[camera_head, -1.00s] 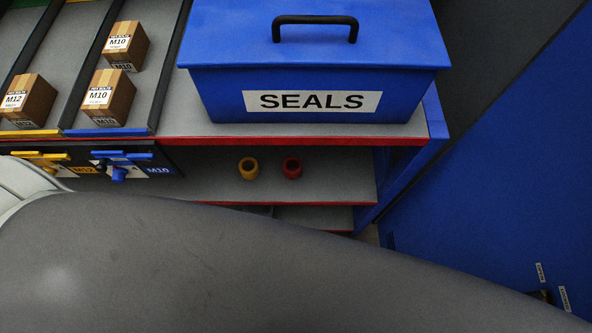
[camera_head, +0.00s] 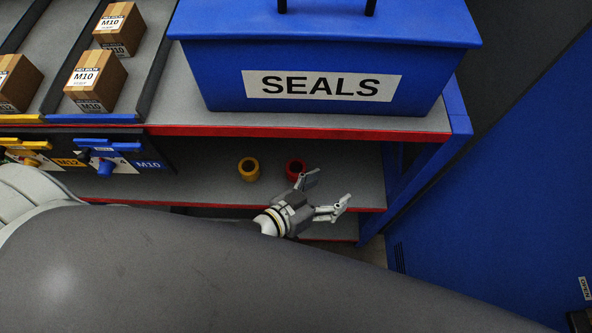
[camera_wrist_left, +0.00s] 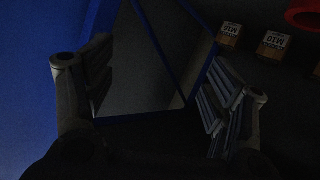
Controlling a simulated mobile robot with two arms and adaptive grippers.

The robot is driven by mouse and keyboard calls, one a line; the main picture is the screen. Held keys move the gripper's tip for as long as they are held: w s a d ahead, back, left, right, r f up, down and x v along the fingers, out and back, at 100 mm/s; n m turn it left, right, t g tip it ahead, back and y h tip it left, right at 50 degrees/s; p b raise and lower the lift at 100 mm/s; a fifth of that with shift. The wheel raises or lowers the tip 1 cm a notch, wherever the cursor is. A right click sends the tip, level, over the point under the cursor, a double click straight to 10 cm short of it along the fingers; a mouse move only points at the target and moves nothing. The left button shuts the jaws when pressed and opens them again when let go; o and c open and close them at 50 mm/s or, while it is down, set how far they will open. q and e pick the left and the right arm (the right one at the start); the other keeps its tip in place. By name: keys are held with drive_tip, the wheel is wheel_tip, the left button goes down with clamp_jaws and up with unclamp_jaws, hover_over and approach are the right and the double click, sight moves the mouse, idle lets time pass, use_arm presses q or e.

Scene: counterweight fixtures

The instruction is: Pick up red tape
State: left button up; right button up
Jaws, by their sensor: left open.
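The red tape (camera_head: 295,169), a small roll, stands on the lower grey shelf beneath the seals box, to the right of a yellow roll (camera_head: 249,169). My left gripper (camera_head: 329,191) is open and empty, just right of and in front of the red tape in the head view. Its fingers point to the right, and one overlaps the roll's lower right side in the picture; I cannot tell whether they touch. In the left wrist view the two fingers (camera_wrist_left: 160,80) are spread apart. A red curved rim (camera_wrist_left: 303,18) at the top right there looks like the tape. My right gripper is not in view.
The blue SEALS box (camera_head: 325,75) stands on the upper shelf, whose red-edged front (camera_head: 300,132) overhangs the tape. Boxes marked M10 (camera_head: 96,80) sit in lanes at left. A blue upright (camera_head: 420,165) bounds the shelf at right. My grey arm covers the lower foreground.

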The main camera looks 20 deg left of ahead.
use_arm(q)
drive_tip(key=a+f+n+t+y, duration=0.3)
drive_tip(key=a+f+y, duration=0.1)
drive_tip(key=n+y, duration=0.3)
drive_tip(key=y, duration=0.2)
approach(297, 163)
drive_tip(key=shift+w+d+f+g+b, duration=0.1)
drive_tip(key=shift+w+f+g+b, duration=0.25)
drive_tip(key=shift+w, duration=0.3)
drive_tip(key=shift+r+b+x, duration=0.2)
drive_tip(key=shift+x, duration=1.15)
drive_tip(key=shift+r+b+x, duration=0.15)
drive_tip(key=shift+r+x, duration=0.05)
drive_tip(key=shift+x, duration=1.15)
drive_tip(key=shift+w, duration=0.1)
drive_tip(key=c, duration=1.1)
drive_tip(key=shift+r, duration=0.15)
drive_tip(key=shift+c, duration=0.2)
